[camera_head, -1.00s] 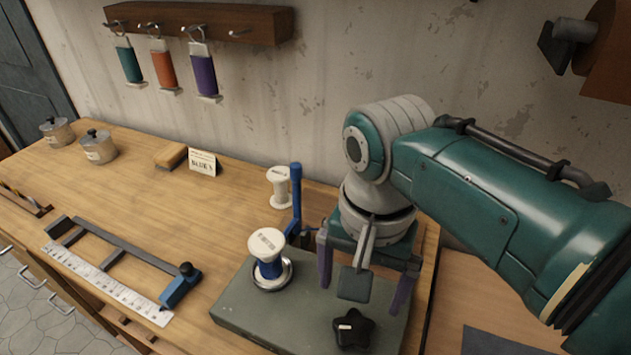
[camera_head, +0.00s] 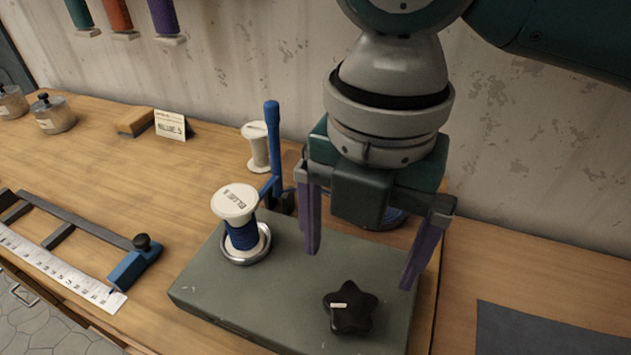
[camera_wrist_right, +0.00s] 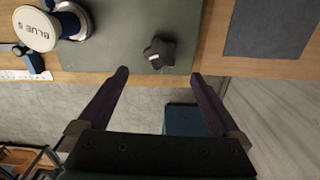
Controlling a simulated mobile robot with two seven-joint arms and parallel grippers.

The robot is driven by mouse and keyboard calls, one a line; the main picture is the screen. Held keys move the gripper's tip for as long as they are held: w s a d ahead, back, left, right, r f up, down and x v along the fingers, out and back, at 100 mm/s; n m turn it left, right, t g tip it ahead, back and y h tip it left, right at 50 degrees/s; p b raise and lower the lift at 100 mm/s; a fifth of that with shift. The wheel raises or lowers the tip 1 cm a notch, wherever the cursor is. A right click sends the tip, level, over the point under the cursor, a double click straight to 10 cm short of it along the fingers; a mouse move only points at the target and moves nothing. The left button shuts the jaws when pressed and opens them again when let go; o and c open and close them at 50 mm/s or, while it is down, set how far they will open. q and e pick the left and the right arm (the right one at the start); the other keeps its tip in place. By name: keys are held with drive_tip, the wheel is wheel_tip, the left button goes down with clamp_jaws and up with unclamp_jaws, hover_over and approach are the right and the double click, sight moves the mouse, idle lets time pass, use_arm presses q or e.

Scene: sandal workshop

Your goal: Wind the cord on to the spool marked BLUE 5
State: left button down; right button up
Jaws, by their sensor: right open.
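The spool (camera_head: 234,203) marked BLUE 5 stands upright in a metal ring on a grey-green base plate (camera_head: 205,285). Blue cord (camera_head: 242,236) is wound around its core. Its white top also shows in the right wrist view (camera_wrist_right: 38,28). A black star knob (camera_head: 351,309) with a pale mark sits on the plate; it also shows in the wrist view (camera_wrist_right: 158,53). My right gripper (camera_head: 360,268) is open and empty, its purple fingers spread above the plate near the knob, apart from it. A blue post (camera_head: 273,150) rises behind the spool. My left gripper is out of view.
A second white spool (camera_head: 258,147) stands behind the post. A ruler with a blue slider (camera_head: 134,267) lies left. A dark mat (camera_head: 550,330) lies right.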

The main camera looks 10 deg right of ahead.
sight(349, 305)
wheel_tip(349, 305, down, 10)
drive_tip(key=shift+r+b, duration=0.15)
drive_tip(key=shift+b, duration=0.15)
drive_tip(key=c, duration=1.2)
drive_tip(key=shift+r, duration=0.1)
